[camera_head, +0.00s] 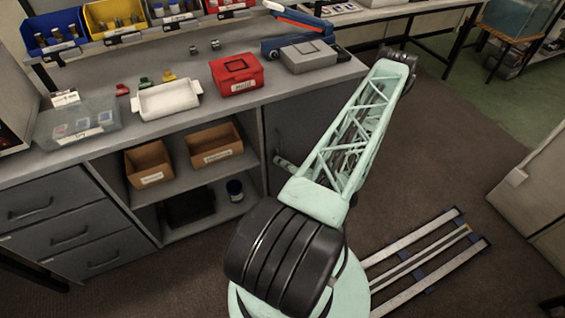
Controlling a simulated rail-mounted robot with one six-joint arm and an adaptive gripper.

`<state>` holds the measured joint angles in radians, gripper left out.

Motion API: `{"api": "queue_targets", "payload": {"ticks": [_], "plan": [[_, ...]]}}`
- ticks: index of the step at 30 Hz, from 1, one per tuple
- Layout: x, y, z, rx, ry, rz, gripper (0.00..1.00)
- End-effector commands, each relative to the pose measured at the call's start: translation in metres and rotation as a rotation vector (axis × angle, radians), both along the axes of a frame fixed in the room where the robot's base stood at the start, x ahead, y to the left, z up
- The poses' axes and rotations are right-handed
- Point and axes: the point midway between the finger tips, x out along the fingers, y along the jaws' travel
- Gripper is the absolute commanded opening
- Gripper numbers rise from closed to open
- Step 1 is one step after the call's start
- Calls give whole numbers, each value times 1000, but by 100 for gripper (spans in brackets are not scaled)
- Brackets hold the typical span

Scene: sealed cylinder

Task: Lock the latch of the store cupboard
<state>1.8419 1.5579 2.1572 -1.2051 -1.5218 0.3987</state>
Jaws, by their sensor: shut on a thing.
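The store cupboard (292,122) is the dark grey door under the right end of the workbench. Much of its front is hidden behind my arm. A small pale bar (284,162), perhaps the latch handle, sticks out at the door's left side, just left of my arm. It is too small to tell whether it is locked. The door looks closed where it shows. My gripper cannot be made out; the lattice link of my arm stands in front of that area.
The workbench (209,135) carries a red box (237,74), a grey box (308,56) and a white tray (168,99). Floor (440,165) at right is clear.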

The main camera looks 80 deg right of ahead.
Motion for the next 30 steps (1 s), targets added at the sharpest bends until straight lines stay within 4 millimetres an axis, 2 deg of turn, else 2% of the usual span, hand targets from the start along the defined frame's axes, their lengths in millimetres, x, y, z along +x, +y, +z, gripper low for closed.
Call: {"api": "queue_targets", "payload": {"ticks": [30], "plan": [[6,6,7,-438,523,1,12]]}}
